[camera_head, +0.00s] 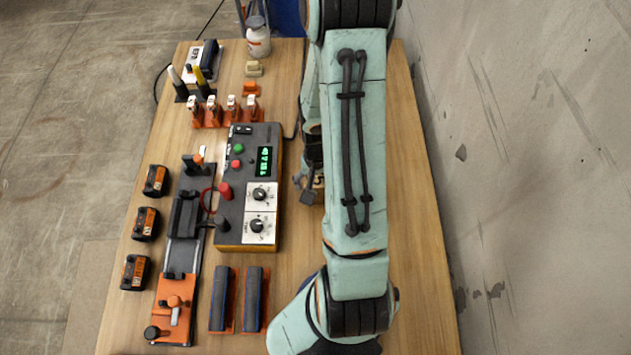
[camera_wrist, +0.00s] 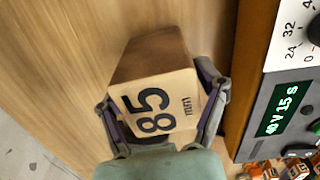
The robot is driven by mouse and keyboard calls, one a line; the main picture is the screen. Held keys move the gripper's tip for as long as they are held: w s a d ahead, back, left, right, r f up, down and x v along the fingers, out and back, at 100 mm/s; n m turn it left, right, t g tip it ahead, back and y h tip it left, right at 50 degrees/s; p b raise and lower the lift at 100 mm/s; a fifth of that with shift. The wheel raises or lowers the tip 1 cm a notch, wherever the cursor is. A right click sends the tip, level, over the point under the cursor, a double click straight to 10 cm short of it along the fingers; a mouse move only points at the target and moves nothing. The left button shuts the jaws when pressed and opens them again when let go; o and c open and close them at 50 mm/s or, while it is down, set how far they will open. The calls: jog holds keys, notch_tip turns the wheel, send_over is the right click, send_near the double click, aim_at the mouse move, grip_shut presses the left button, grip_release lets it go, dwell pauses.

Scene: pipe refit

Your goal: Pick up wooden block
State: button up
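The wooden block (camera_wrist: 155,100) shows in the wrist view with "85 mm" printed in black on its pale face and a darker brown side behind that. My gripper (camera_wrist: 163,95) has one finger on each side of the block, close to its edges. Whether both fingers press on it or a narrow gap is left, I cannot tell. In the head view a small part of the block (camera_head: 318,184) shows beside my gripper (camera_head: 309,193), right of the control box. My arm hides the rest. I cannot tell whether the block touches the table.
The control box (camera_head: 247,190) with knobs and a green display stands close to the left of my gripper. Black-and-orange batteries (camera_head: 145,223), a black rail fixture (camera_head: 186,215) and orange clips (camera_head: 233,108) lie further left. The table's right side (camera_head: 415,220) is clear.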

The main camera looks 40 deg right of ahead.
jog(key=c, duration=0.6)
jog(key=shift+c, duration=0.2)
